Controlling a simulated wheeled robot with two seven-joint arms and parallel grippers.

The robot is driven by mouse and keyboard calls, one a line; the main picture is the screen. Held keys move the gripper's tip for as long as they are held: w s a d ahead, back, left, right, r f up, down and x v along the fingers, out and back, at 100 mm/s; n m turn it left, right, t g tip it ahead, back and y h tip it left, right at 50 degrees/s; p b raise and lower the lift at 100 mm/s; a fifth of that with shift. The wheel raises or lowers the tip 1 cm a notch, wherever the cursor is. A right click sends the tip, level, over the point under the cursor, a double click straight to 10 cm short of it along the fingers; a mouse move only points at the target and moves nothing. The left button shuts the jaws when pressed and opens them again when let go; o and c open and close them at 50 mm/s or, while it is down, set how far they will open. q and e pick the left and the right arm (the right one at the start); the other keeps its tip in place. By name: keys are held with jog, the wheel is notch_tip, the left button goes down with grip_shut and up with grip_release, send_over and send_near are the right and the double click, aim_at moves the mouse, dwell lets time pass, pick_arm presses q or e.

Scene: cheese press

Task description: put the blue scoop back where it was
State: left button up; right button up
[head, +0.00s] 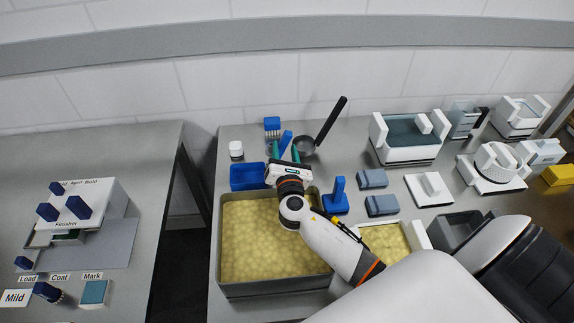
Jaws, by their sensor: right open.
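My right gripper (284,153) reaches over the far edge of the large curd-filled vat (216,245). Its two teal fingers point away and stand apart. A slim blue piece (286,138) shows between and beyond the fingertips; it looks like a handle, and I cannot tell whether the fingers touch it. A blue open tray-like piece (246,177) lies just left of the gripper; whether the two are one scoop is hidden by the gripper. My left gripper is not in view.
A dark-handled pan (330,121), a blue brush (272,124) and a white jar (236,149) stand behind the vat. Grey blocks, white moulds and a teal-lined tray (405,137) crowd the right. A gap separates the left table (150,160) with its white labelled box (88,210).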

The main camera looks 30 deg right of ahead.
jog(key=v, duration=0.6)
jog(key=shift+s+b, duration=0.3)
jog(key=shift+a+r, duration=0.1)
jog(key=shift+a, duration=0.05)
